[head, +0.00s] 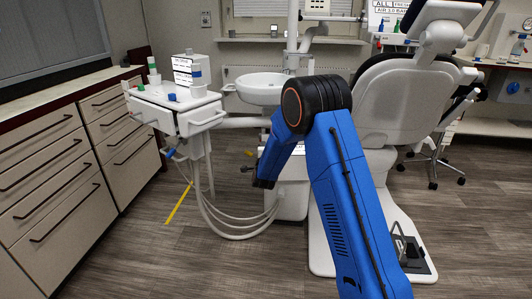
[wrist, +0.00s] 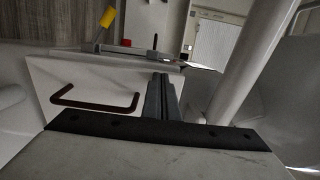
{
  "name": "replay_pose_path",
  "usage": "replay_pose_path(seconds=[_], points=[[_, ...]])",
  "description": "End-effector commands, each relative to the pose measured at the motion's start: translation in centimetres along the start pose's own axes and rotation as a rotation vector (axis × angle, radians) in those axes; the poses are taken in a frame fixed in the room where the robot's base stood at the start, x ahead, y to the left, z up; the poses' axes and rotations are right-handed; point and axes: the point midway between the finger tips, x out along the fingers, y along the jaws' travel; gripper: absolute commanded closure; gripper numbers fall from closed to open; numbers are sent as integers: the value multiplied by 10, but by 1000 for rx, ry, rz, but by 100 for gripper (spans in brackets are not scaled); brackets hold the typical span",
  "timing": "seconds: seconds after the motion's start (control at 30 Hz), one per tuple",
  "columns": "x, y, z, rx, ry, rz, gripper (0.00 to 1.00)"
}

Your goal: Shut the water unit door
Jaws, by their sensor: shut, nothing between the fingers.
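The water unit appears to be the white box (head: 292,197) at the foot of the basin column in the head view, partly hidden by my blue arm. In the wrist view a white panel (wrist: 60,80) with a dark bar handle (wrist: 95,98) fills the left middle; it looks like the door. How far it stands open I cannot tell. My gripper (head: 247,169) is low beside the white box in the head view. In the wrist view its fingers (wrist: 161,95) are together and empty, just right of the handle. Whether they touch the panel is unclear.
Pale hoses (head: 235,225) loop below the instrument tray unit (head: 178,112), left of my gripper. The dental chair (head: 400,100) stands right. Drawers (head: 58,170) line the left side. A yellow part (wrist: 107,17) and red knob (wrist: 126,43) show beyond the panel's top.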

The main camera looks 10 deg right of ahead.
Motion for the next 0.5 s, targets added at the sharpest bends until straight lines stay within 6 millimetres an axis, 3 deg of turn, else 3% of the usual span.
replay_pose_path(seconds=[0.2, 0.5], points=[[24, 0, 1, 0, 50, -1, 100], [43, 0, 2, -1, 47, -1, 100]])
